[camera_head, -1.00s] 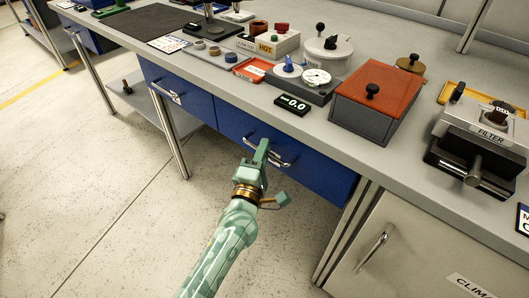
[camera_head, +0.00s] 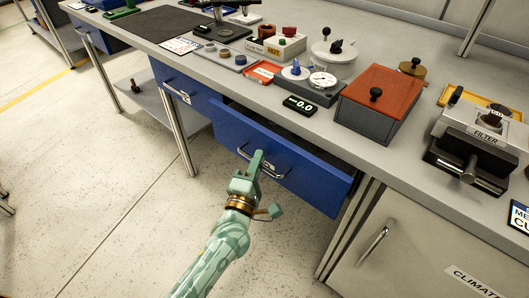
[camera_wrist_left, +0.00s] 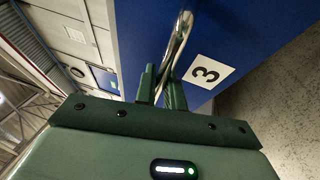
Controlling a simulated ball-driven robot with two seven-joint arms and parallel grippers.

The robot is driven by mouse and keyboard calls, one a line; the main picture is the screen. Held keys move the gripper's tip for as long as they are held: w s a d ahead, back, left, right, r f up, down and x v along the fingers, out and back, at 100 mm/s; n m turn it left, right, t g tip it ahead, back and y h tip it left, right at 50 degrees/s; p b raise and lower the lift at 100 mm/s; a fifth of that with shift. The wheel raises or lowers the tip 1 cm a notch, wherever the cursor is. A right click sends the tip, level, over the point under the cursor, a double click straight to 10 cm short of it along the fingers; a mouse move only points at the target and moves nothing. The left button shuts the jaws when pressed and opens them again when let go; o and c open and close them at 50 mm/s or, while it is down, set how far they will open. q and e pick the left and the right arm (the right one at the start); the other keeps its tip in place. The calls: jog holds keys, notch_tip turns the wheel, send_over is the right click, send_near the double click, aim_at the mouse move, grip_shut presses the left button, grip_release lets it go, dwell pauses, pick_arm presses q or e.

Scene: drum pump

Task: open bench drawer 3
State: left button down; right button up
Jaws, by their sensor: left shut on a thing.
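Bench drawer 3 is the blue drawer (camera_head: 315,178) under the bench, and it stands partly pulled out, with a dark gap along its top edge. Its silver bar handle (camera_head: 281,173) is on the front. My left gripper (camera_head: 257,163) is shut on that handle. The left wrist view also shows the handle (camera_wrist_left: 180,38) between the fingers (camera_wrist_left: 162,84), beside a white label with the number 3 (camera_wrist_left: 207,71) on the blue front. My right gripper is not in view.
A second blue drawer (camera_head: 183,85) to the left is shut. A grey cabinet (camera_head: 400,245) stands to the right. The bench top (camera_head: 215,70) carries a red-lidded box (camera_head: 385,90), a gauge unit (camera_head: 315,85) and a filter unit (camera_head: 480,135). The floor (camera_head: 110,220) in front is clear.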

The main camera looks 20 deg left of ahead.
pick_arm(q)
jog(key=s+a+p, duration=0.4)
jog(key=s, duration=0.8)
jog(key=s+a+p, duration=0.4)
jog(key=s+a, duration=0.1)
jog(key=s, duration=0.8)
jog(key=shift+s, duration=0.3)
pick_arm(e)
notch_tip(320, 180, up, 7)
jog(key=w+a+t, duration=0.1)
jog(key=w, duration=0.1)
pick_arm(q)
jog(key=shift+a, duration=0.1)
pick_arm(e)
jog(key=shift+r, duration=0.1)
pick_arm(q)
jog(key=c, duration=1.8)
grip_release()
jog(key=s+f, duration=0.1)
jog(key=s, duration=0.4)
jog(key=s+f, duration=0.1)
jog(key=s, duration=0.4)
jog(key=s+f, duration=0.1)
jog(key=s, duration=0.5)
jog(key=shift+d+p, duration=0.4)
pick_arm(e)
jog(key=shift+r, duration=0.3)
